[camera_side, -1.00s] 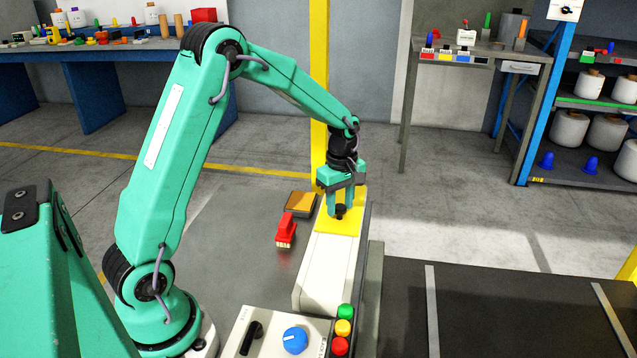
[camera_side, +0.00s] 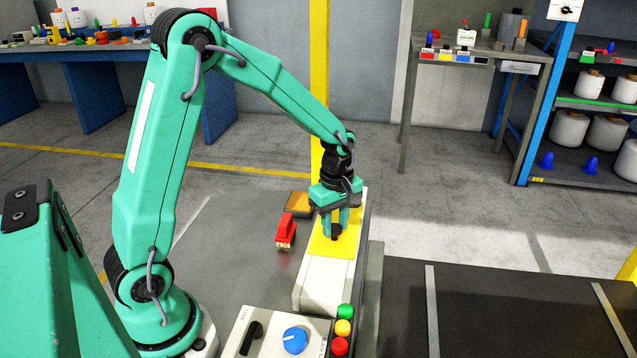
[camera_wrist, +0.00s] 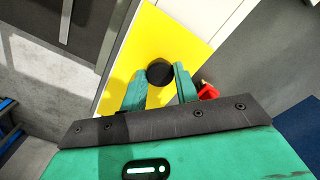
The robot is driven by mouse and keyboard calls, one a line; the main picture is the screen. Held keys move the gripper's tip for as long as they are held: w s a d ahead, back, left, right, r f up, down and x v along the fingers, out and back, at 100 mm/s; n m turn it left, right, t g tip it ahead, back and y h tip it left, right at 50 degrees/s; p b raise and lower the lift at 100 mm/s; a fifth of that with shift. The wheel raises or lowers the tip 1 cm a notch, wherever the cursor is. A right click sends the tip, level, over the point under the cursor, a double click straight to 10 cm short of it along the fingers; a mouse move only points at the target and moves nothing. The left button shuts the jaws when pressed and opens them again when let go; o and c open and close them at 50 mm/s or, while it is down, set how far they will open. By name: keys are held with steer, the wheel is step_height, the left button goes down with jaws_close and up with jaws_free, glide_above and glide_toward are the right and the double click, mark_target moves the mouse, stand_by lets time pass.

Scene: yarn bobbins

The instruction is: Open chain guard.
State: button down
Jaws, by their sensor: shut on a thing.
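The chain guard is a flat yellow cover (camera_side: 325,248) on top of a long white housing (camera_side: 322,287). It has a black knob (camera_wrist: 160,72), which also shows in the side view between my fingers. My gripper (camera_side: 336,231) points down and is shut on this knob. The yellow cover lies flat, with white housing showing at both its near and far ends in the side view. In the wrist view, the cover (camera_wrist: 165,38) fills the middle, and both fingertips touch the knob. My fingers hide part of the cover.
A red-handled brush (camera_side: 287,232) and an orange-topped block (camera_side: 299,203) lie left of the housing. A control box (camera_side: 268,335) with a blue dial and coloured buttons stands in front. A dark belt surface (camera_side: 490,310) lies to the right.

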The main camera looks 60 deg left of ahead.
steer(key=s+d, duration=0.7)
steer(key=shift+s+d, duration=0.3)
steer(key=shift+r, duration=0.1)
steer(key=c, duration=1.1)
jaws_free()
steer(key=shift+o, duration=0.2)
step_height(320, 180, up, 8)
